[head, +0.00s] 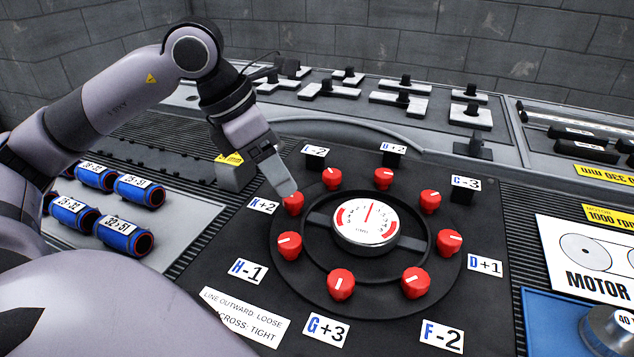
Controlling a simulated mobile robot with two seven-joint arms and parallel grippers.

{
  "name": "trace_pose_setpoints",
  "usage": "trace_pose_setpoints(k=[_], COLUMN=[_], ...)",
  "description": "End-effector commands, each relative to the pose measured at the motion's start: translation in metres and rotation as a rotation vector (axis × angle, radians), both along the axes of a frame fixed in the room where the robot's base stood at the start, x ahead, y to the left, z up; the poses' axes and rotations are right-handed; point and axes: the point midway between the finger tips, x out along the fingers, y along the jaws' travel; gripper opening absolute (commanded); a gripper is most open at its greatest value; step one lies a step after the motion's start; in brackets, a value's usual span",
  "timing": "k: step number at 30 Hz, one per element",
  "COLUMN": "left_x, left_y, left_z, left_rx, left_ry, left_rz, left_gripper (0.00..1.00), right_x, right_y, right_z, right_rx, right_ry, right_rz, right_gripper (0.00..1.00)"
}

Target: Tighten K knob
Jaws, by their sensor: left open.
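The K knob (294,205) is a red knob at the left of the ring of red knobs, beside the white label "K+2" (263,205). My left gripper (283,187) reaches down from the upper left, with its fingertips at the top of the K knob and overlapping it in the picture. I cannot tell whether they touch it. The gripper is open. The fingers hide the upper part of the K knob, and its white line cannot be read. My right gripper is not in view.
Several other red knobs ring a round dial (366,222); the H knob (289,246) is close below K. A sign (240,318) reads "line outward loose, across: tight". Blue cylinders (125,235) lie at left. A grey block (235,175) stands beside my gripper.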

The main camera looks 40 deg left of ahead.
Motion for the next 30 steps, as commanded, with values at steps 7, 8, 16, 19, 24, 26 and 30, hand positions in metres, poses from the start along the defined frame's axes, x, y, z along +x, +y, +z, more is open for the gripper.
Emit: trace_pose_setpoints(k=[7,8,16,19,24,26,30], left_x=[0.001,0.002,0.017,0.02,0.022,0.022,0.022], left_y=[0.014,0.013,0.005,0.003,0.002,0.002,0.002], left_z=[-0.006,-0.009,-0.047,-0.056,-0.061,-0.062,-0.061], left_rx=[0.071,0.07,0.065,0.064,0.066,0.066,0.066], left_ry=[-0.01,-0.008,-0.008,-0.009,-0.011,-0.011,-0.011], left_rz=[0.031,0.03,0.029,0.03,0.029,0.029,0.029], left_gripper=[0.61,0.61,0.61,0.61,0.61,0.61,0.57], right_x=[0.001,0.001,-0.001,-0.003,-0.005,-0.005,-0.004], right_y=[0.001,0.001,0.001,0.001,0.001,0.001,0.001], right_z=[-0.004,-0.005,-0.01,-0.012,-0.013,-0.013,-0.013], right_rx=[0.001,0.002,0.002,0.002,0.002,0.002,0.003], right_ry=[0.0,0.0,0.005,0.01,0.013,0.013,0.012], right_rz=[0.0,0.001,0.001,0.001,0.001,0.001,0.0], right_gripper=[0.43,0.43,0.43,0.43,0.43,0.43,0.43])
